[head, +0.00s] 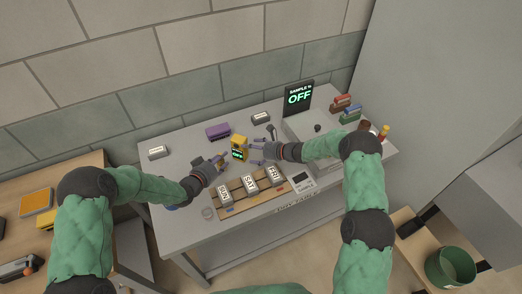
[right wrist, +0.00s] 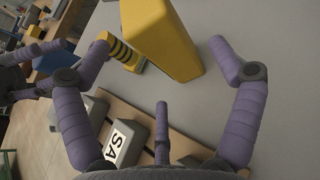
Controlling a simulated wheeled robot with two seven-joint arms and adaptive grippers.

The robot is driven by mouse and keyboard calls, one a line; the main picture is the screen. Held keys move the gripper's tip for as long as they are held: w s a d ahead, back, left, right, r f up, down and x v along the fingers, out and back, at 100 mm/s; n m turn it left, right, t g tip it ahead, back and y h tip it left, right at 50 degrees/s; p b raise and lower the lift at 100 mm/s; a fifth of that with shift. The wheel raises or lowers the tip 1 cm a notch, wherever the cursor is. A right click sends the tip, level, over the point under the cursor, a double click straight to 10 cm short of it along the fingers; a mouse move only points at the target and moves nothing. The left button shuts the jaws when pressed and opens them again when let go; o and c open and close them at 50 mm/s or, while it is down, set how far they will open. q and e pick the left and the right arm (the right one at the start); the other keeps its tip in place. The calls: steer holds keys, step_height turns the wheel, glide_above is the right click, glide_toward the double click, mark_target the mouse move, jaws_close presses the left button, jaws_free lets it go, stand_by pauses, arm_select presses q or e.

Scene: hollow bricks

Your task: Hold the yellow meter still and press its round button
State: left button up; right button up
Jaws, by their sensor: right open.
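The yellow meter (head: 239,141) stands on the grey table with a lit green display facing the front. In the right wrist view, a large yellow body (right wrist: 165,40) that looks like the meter lies ahead of my fingers. My right gripper (head: 255,154) is open, just right of the meter, its fingers spread to either side and apart from it. My left gripper (head: 219,162) is left of the meter. A yellow piece with black stripes (right wrist: 122,53) shows near the left gripper's purple fingers; whether they hold it is unclear. I cannot make out the round button.
A wooden rack (head: 256,198) with several labelled blocks lies in front of the meter. A purple block (head: 218,131) and a black sign reading OFF (head: 299,96) stand behind. The table's left part is fairly clear.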

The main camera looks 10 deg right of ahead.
mark_target(245, 149)
steer(key=shift+x, duration=1.6)
steer(key=c, duration=1.5)
steer(key=shift+f, duration=0.1)
steer(key=o, duration=1.5)
steer(key=shift+d, duration=0.1)
steer(key=v, duration=1.2)
steer(key=shift+s, duration=0.1)
